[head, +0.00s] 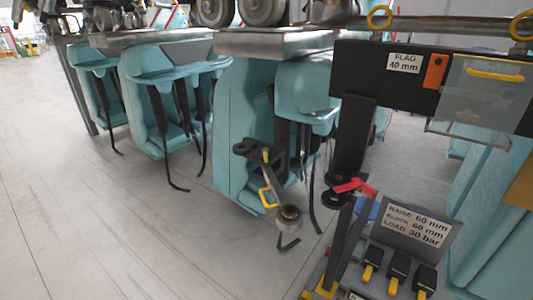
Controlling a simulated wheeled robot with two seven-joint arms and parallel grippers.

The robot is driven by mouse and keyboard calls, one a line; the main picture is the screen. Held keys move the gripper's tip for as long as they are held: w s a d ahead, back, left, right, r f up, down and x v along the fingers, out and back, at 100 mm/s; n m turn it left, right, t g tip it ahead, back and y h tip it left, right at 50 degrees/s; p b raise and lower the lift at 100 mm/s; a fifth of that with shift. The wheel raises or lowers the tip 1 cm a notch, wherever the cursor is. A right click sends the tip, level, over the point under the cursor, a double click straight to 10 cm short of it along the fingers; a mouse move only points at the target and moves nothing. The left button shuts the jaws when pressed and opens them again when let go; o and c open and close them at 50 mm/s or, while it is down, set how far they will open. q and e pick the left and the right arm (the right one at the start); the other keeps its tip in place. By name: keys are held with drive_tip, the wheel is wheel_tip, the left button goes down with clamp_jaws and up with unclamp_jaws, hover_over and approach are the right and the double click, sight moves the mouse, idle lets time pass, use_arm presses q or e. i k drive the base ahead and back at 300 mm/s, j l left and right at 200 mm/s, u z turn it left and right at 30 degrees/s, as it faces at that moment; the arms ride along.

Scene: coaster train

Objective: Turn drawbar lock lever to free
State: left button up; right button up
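A dark metal drawbar (280,185) hangs below the teal train seats at the centre of the head view. It slopes down to the right and ends in a round eye (290,213). A yellow handle (268,197) sits on its left side, and a small yellow piece (265,156) shows near its upper end. I cannot tell for sure which of these is the lock lever, or its setting. To the right is a black forked coupling (337,197) with a red piece (353,186), apart from the drawbar eye. Neither of my grippers shows.
A sign (416,230) reads raise 60 mm, block 60 mm, load 30 bar, above several black and yellow pedals (397,266). Open floor (100,220) lies at left.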

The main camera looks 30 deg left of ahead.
sight(265, 151)
drive_tip(key=j+z, duration=0.15)
drive_tip(key=j, duration=0.45)
drive_tip(key=j+z, duration=0.15)
drive_tip(key=j, duration=0.45)
drive_tip(key=j+z, duration=0.15)
drive_tip(key=j, duration=0.45)
drive_tip(key=k+j+z, duration=0.1)
drive_tip(key=j, duration=0.5)
drive_tip(key=k+j+z, duration=0.15)
drive_tip(key=j, duration=0.45)
drive_tip(key=i, duration=0.05)
